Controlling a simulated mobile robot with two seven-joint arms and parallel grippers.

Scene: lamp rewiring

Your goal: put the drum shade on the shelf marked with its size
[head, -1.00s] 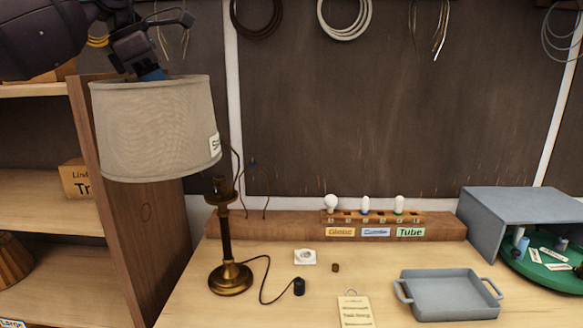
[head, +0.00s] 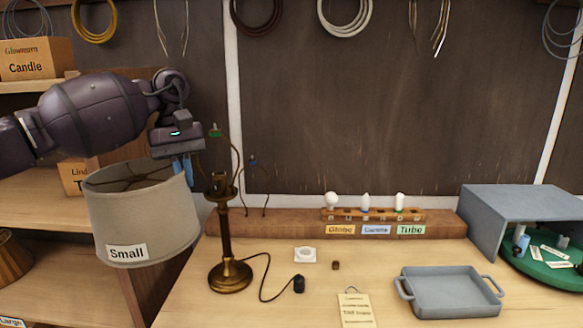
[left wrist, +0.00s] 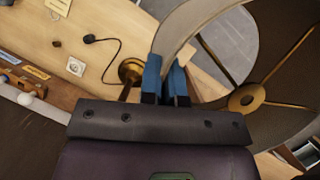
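The drum shade (head: 160,222) is beige fabric, with a label reading "Small" facing me. My left gripper (head: 184,170) is shut on its upper rim at the right side and holds it in the air, slightly tilted. In the left wrist view, the blue fingers (left wrist: 166,82) pinch the shade's rim (left wrist: 182,38), and its spokes and centre ring (left wrist: 245,98) show. The wooden shelf unit (head: 40,195) is at the left, partly behind the shade. A "Large" label (head: 11,322) shows on its lower edge; no "Small" shelf label is visible. My right gripper is out of view.
The bare brass lamp (head: 226,240) stands on the bench close right of the shade, its cord and plug beside it. A bulb rack (head: 372,214), grey tray (head: 450,292) and grey hood (head: 520,210) are further right.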

